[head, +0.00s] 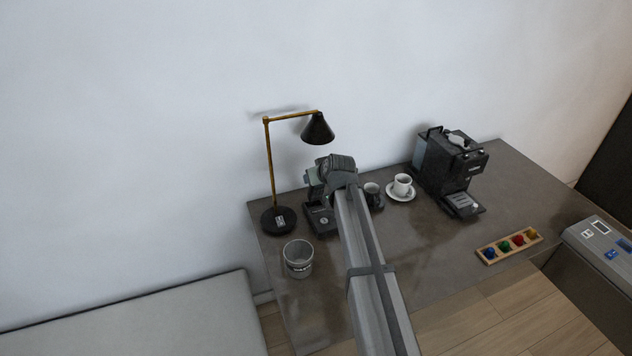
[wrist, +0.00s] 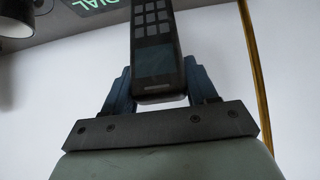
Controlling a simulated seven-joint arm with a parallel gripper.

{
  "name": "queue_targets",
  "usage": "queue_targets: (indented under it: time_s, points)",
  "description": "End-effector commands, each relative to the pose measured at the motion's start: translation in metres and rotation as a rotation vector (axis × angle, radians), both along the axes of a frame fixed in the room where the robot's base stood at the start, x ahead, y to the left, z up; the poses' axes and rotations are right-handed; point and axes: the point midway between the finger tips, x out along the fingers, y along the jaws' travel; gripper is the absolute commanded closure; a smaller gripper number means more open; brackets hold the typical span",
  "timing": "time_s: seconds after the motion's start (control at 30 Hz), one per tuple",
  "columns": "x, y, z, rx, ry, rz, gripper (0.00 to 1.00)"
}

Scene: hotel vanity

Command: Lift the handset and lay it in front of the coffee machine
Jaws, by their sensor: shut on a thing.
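The dark handset (wrist: 158,55), with a keypad and a small screen, is between the fingers of my gripper (wrist: 158,88) in the wrist view. The gripper is shut on it. In the head view my gripper (head: 316,184) is over the dark phone base (head: 321,219), and my arm hides much of that spot. I cannot make out the handset clearly there or tell its gap from the base. The black coffee machine (head: 437,160) stands to the right on the vanity, with its drip tray (head: 463,203) at the front.
A black and brass lamp (head: 268,165) stands left of the phone base. A grey cup (head: 298,260) is at the front left. A dark cup (head: 374,196) and a white cup on a saucer (head: 401,196) are between arm and machine. A capsule tray (head: 508,247) lies front right.

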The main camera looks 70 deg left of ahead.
Motion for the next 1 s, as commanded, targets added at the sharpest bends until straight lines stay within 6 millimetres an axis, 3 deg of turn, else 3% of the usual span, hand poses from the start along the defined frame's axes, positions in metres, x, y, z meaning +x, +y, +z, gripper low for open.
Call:
queue_targets:
  time_s: [0.13,0.5,0.7,0.83,1.0]
  points:
    - [0.0,-0.009,0.026,0.002,-0.001,-0.001,0.99]
    - [-0.001,-0.11,0.022,-0.001,0.0,-0.001,0.99]
    - [-0.002,-0.152,0.022,-0.001,0.001,-0.001,0.99]
    - [-0.001,-0.175,0.022,-0.001,0.001,-0.001,0.99]
    - [0.0,-0.184,0.03,-0.098,-0.001,0.001,0.99]
